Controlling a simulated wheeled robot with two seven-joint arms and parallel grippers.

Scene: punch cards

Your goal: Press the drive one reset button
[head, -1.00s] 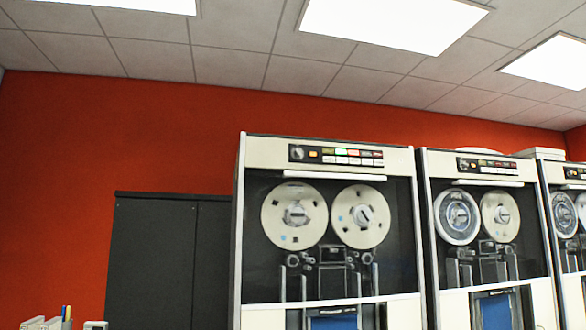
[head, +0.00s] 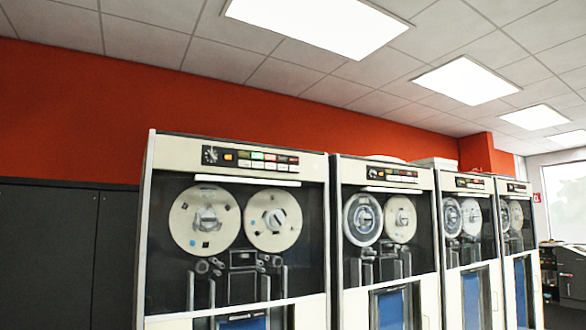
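A row of several tape drive cabinets stands against the far wall. The nearest tape drive (head: 236,240) is at the left of the row, with two cream reels behind its glass. Its control panel (head: 250,158) runs along the top, with a dial at the left, an orange button and rows of small coloured buttons, one lit green. The labels are too small to read, so I cannot tell which button is reset. The second tape drive (head: 385,240) has a similar panel (head: 391,174). Neither of my grippers shows in the head view.
Dark grey cabinets (head: 62,250) stand left of the drives against the red wall. More drives (head: 470,235) recede to the right. Beyond them are a window (head: 566,200) and a dark grey cabinet (head: 572,275). The floor is mostly out of view.

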